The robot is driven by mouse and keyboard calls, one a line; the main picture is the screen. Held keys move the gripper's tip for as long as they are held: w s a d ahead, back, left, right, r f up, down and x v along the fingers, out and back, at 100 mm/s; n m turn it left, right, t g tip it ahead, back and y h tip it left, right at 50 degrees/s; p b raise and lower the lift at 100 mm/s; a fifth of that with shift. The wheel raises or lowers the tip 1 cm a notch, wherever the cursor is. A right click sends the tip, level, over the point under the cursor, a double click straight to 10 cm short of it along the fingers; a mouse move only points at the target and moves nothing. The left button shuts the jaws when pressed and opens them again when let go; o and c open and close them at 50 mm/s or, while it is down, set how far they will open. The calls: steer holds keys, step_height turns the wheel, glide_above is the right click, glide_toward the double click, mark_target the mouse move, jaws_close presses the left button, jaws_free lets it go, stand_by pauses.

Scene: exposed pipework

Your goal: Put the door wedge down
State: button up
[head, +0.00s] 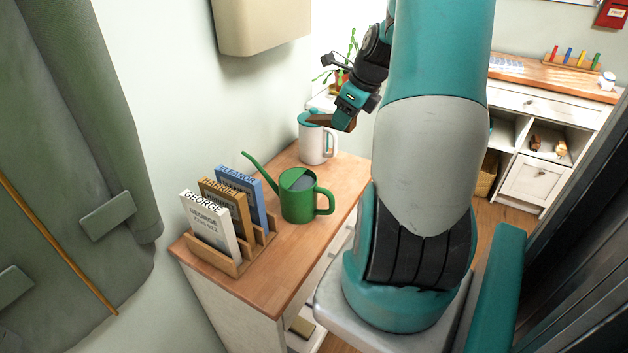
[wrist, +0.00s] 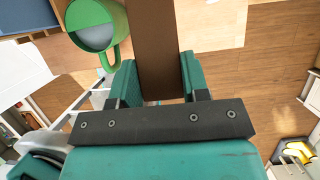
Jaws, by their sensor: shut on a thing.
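The door wedge (wrist: 156,40) is a long brown block, held between the two teal fingers of my gripper (wrist: 158,82) in the wrist view. In the head view my gripper (head: 340,116) points left and down, with the brown wedge (head: 321,119) at its tip. My gripper is shut on it, above the far end of a wooden cabinet top (head: 345,178), in front of or over a white jug with a teal lid (head: 313,146). The wedge's far end runs out of the wrist view.
A green watering can (head: 298,196) stands mid-cabinet; it also shows in the wrist view (wrist: 96,22). A wooden rack (head: 213,256) with several name cards fills the near left. A beige wall box (head: 262,25) hangs above. Bare wood shows along the cabinet's right and front edges.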

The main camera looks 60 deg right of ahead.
mark_target(339, 192)
step_height(339, 192, down, 20)
steer(key=shift+r+p, duration=0.1)
steer(key=shift+p, duration=0.25)
steer(key=o, duration=0.9)
steer(key=shift+o, duration=0.2)
steer(key=shift+s+r, duration=0.1)
steer(key=shift+r, duration=0.25)
steer(key=b+v, duration=0.1)
steer(key=v, duration=1)
steer(key=shift+r, duration=0.2)
